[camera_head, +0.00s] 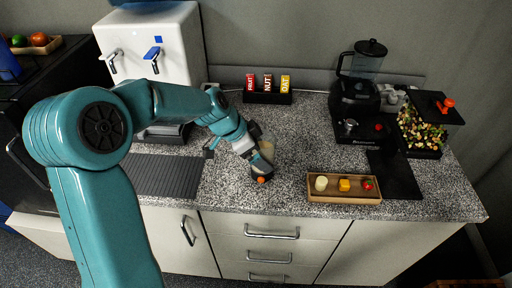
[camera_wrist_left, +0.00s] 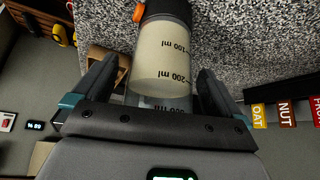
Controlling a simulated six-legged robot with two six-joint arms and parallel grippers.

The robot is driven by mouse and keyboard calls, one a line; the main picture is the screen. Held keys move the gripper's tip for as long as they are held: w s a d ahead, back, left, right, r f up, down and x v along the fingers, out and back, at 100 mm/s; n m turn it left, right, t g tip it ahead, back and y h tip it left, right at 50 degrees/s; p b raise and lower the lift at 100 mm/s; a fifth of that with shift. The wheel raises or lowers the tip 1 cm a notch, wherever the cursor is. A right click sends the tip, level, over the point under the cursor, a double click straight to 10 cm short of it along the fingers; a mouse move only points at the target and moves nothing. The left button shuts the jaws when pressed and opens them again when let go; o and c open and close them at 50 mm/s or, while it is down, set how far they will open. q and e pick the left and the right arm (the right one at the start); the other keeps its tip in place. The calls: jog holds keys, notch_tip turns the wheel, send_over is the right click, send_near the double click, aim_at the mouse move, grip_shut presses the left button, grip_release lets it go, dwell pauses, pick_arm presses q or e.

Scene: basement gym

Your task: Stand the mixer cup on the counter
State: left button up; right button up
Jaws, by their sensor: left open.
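The mixer cup (camera_head: 265,153) is on the speckled counter (camera_head: 232,186), left of the wooden tray. It is clear with pale contents and a dark end with an orange part, which points toward the counter's front edge. In the left wrist view the cup (camera_wrist_left: 165,58) shows ml marks. I cannot tell whether it lies flat or is tilted. My left gripper (camera_head: 254,156) is at the cup and partly hides it. In the wrist view its open fingers (camera_wrist_left: 150,88) are on either side of the cup, apart from it. My right gripper is not in view.
A wooden tray (camera_head: 343,198) with small items is to the right. A blender (camera_head: 360,95) and a container of chopped food (camera_head: 423,130) stand further right. Fruit, nut and oat packs (camera_head: 268,84) are behind. A water dispenser (camera_head: 155,50) and dark drain mat (camera_head: 163,176) are left.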

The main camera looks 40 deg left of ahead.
pick_arm(q)
jog(key=v, duration=1.2)
jog(key=shift+r+b, duration=0.2)
jog(key=shift+b, duration=0.2)
